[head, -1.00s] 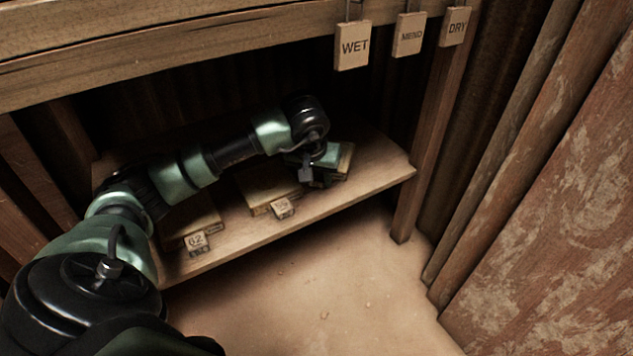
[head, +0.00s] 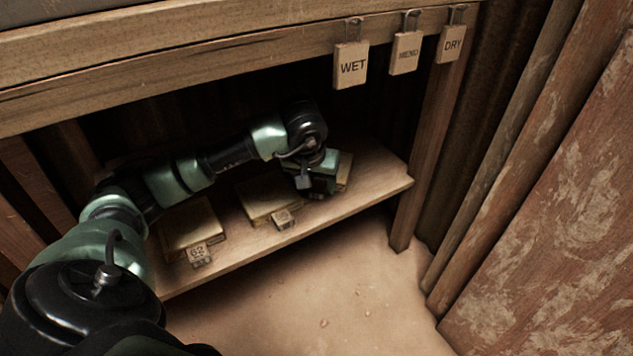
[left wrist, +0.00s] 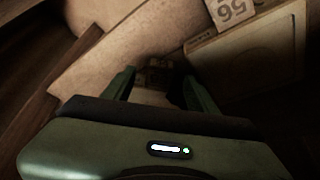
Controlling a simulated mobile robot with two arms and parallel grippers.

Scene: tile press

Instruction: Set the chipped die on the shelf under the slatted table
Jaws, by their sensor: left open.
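My left gripper (head: 318,190) is open over the right part of the shelf (head: 375,182) under the slatted table. Behind it, a third pale block (head: 345,168) is mostly hidden. Two square die-like blocks lie flat to the left: a middle one (head: 262,193) and a left one (head: 188,222). In the left wrist view, the open fingers (left wrist: 160,86) straddle a small dark-marked thing (left wrist: 158,73), too dim to identify. A framed block (left wrist: 255,55) lies right of the fingers. I cannot tell which block is chipped. My right gripper is out of view.
Small number tags stand at the shelf's front edge, one reading 62 (head: 198,253) and another at the middle block (head: 284,217). WET (head: 352,67), MEND (head: 406,54) and DRY (head: 452,45) signs hang from the table rail. A table leg (head: 427,150) bounds the right side.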

